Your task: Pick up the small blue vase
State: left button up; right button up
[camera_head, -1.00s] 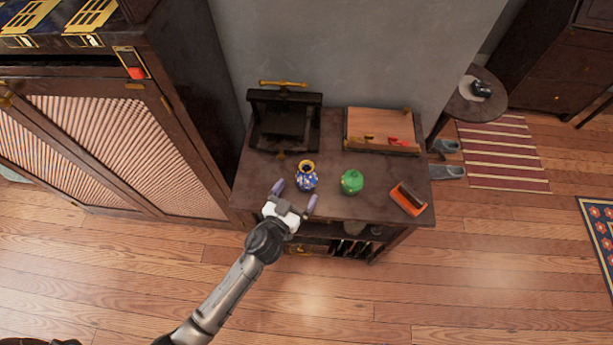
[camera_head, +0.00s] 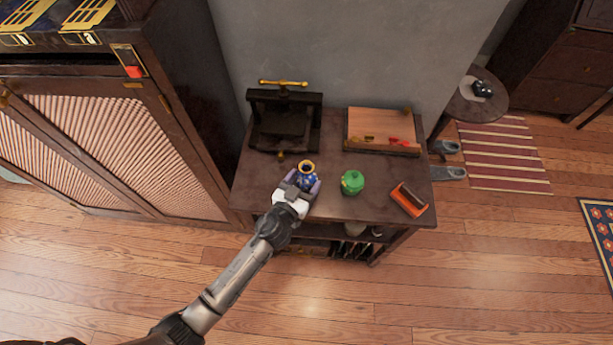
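The small blue vase (camera_head: 308,179) has a gold rim and stands upright on the dark wooden table (camera_head: 340,207). My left gripper (camera_head: 304,184) is at the vase, with a finger on each side of it. The fingers are apart; I cannot tell whether they touch the vase. The gripper's body hides the lower front part of the vase. My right gripper is not in view.
A green lidded pot (camera_head: 352,182) stands close to the right of the vase. An orange and dark object (camera_head: 409,199) lies farther right. A black press (camera_head: 284,122) and a wooden box (camera_head: 381,130) stand behind. A tall cabinet (camera_head: 120,130) rises at the left.

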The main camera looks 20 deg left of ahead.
pick_arm(q)
jog(key=c, duration=0.5)
jog(key=shift+r, duration=0.1)
